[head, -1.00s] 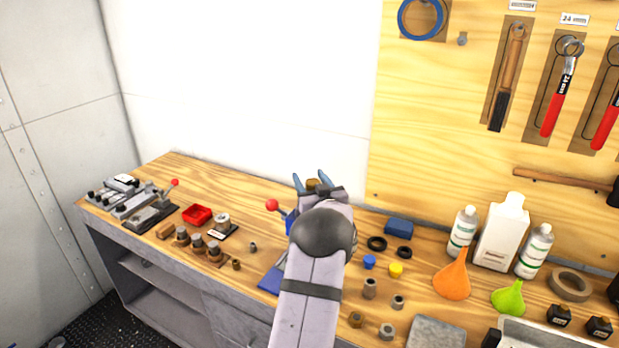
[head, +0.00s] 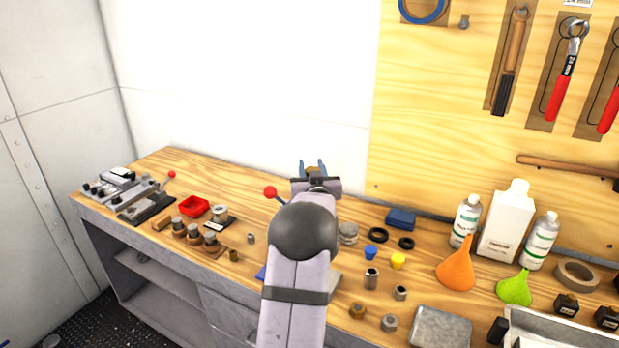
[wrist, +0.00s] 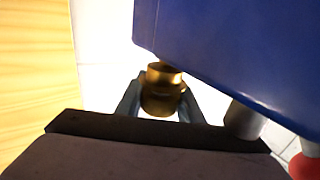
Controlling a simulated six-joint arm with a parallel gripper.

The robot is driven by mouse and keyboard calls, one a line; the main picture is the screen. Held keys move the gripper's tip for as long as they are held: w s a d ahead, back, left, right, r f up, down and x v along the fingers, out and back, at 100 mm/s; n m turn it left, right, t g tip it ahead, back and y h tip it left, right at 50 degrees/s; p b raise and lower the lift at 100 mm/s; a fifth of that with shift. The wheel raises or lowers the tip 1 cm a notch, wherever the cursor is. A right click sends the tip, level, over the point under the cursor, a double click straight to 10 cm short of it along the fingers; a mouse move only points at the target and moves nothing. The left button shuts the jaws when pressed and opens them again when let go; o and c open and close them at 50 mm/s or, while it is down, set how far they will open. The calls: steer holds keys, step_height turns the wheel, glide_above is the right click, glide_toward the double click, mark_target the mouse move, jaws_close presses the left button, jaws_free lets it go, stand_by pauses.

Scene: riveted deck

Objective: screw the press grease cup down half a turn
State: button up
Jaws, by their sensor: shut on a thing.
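The brass grease cup (wrist: 162,92) sits between my gripper's two fingers in the wrist view, with its narrower brass end toward the blue press (wrist: 235,45). My gripper (wrist: 158,100) is shut on the cup. In the head view my gripper (head: 312,168) is above the bench's back part, and a little of the cup (head: 313,172) shows between the fingers. My arm hides most of the press there; its red lever ball (head: 270,192) shows to the left. How the cup meets the press is hard to tell.
A red tray (head: 194,206) and brown-based fittings stand at left on the wooden bench (head: 190,165). To the right are black rings (head: 378,235), blue and yellow caps, an orange funnel (head: 456,265) and bottles. The pegboard (head: 430,110) rises behind at right.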

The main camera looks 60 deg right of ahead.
steer(key=shift+s+d+r+m+g+h+b, duration=0.15)
steer(key=shift+m+g+h+b, duration=0.35)
steer(key=shift+g+b, duration=0.45)
steer(key=shift+s+m+g+h+b, duration=0.15)
steer(key=shift+m+g+h+b, duration=0.35)
steer(key=shift+b, duration=0.75)
steer(key=shift+r, duration=0.1)
steer(key=o, duration=1.1)
steer(key=shift+g, duration=0.25)
steer(key=shift+c, duration=0.2)
steer(key=shift+f, duration=0.2)
steer(key=shift+s+a+b, duration=0.25)
steer(key=shift+a+b, duration=0.05)
steer(key=shift+a, duration=0.2)
steer(key=shift+b+v, duration=0.85)
steer(key=shift+v, duration=2.25)
